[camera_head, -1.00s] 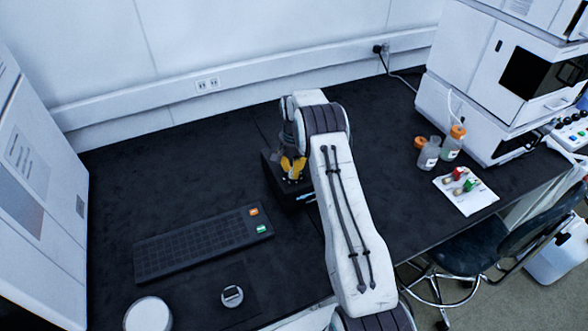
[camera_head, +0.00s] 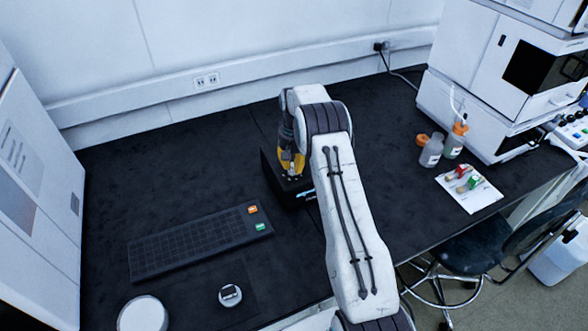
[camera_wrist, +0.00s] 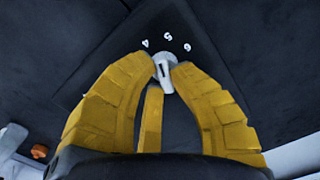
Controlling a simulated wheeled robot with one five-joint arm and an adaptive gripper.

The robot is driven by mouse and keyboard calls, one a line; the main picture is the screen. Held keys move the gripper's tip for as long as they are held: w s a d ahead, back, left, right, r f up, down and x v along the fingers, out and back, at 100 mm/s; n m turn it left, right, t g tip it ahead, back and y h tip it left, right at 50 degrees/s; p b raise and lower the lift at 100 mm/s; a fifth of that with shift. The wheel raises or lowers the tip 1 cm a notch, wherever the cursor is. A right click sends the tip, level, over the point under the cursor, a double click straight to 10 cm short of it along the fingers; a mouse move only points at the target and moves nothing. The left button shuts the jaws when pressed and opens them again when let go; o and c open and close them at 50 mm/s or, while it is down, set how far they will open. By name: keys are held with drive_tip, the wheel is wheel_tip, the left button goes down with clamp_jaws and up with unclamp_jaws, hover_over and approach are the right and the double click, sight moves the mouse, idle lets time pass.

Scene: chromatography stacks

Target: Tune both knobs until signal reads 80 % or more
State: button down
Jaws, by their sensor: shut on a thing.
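A black box (camera_head: 267,168) stands on the bench in the middle of the head view, partly hidden by my arm. A small blue-white display (camera_head: 306,194) shows on its front edge, too small to read. In the wrist view its dark top face (camera_wrist: 197,68) carries the white marks 4, 5 and 6. My gripper (camera_wrist: 164,70), with yellow fingers, is shut on a light grey knob (camera_wrist: 163,84) with a dark pointer line, below the marks. My gripper also shows over the box in the head view (camera_head: 291,170). The second knob cannot be made out.
Bottles (camera_head: 432,151) and a white sheet (camera_head: 470,190) with vials are at right.

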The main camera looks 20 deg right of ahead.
drive_tip(key=shift+n+b, duration=0.65)
drive_tip(key=shift+n, duration=1.55)
drive_tip(key=c, duration=1.1)
unclamp_jaws()
drive_tip(key=shift+w, duration=0.1)
wheel_tip(320, 180, up, 12)
